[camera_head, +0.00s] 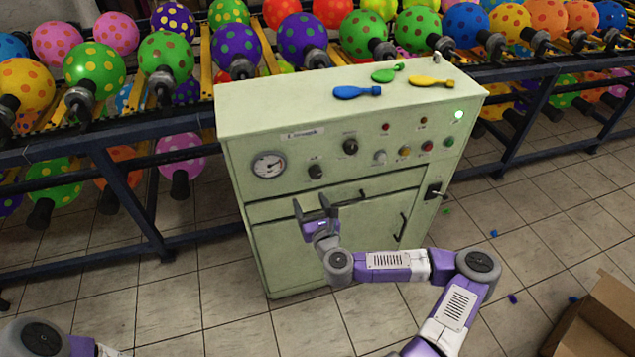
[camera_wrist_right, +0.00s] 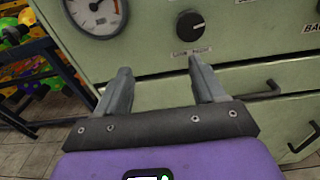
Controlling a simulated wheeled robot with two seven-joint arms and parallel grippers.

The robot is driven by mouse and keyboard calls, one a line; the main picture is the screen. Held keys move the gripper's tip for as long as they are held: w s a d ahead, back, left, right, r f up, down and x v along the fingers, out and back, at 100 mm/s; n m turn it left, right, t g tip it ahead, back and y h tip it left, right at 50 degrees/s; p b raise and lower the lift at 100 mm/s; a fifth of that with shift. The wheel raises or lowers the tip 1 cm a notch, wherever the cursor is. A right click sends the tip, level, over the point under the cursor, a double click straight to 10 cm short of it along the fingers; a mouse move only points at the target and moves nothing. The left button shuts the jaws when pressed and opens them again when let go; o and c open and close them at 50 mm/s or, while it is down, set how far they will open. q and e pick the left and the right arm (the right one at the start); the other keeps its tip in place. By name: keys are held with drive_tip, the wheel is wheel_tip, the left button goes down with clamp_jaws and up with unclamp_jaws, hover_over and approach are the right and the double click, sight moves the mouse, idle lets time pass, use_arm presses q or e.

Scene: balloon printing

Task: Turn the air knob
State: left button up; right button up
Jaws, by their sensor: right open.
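A pale green control cabinet (camera_head: 330,110) stands in front of me. On its front panel are a round pressure gauge (camera_head: 268,165), a black knob (camera_head: 315,171) to its right, and a second black knob (camera_head: 350,146) further right. In the right wrist view the black knob (camera_wrist_right: 190,24) near the gauge (camera_wrist_right: 95,12) shows a white pointer line and a low/high label. I cannot read which knob is marked air. My right gripper (camera_head: 312,206) is open and empty, below the nearer knob and apart from it; its fingers (camera_wrist_right: 160,72) point at the panel. My left gripper is out of view.
Several small buttons and lights sit at the panel's right. Deflated balloons, blue (camera_head: 357,91), green (camera_head: 387,73) and yellow (camera_head: 431,81), lie on top. Drawer handles (camera_head: 400,228) stick out below. Racks of dotted balloons stand behind. A cardboard box (camera_head: 600,318) is at lower right.

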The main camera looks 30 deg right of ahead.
sight(316, 175)
drive_tip(key=w+d+m, duration=0.1)
drive_tip(key=w+d, duration=0.1)
drive_tip(key=w+d+r+h+b, duration=0.1)
drive_tip(key=w+d, duration=0.1)
drive_tip(key=w+d+m, duration=0.1)
drive_tip(key=w+d, duration=0.1)
drive_tip(key=shift+w+r+m+h+b, duration=0.3)
drive_tip(key=shift+h+b, duration=0.1)
drive_tip(key=c, duration=1.1)
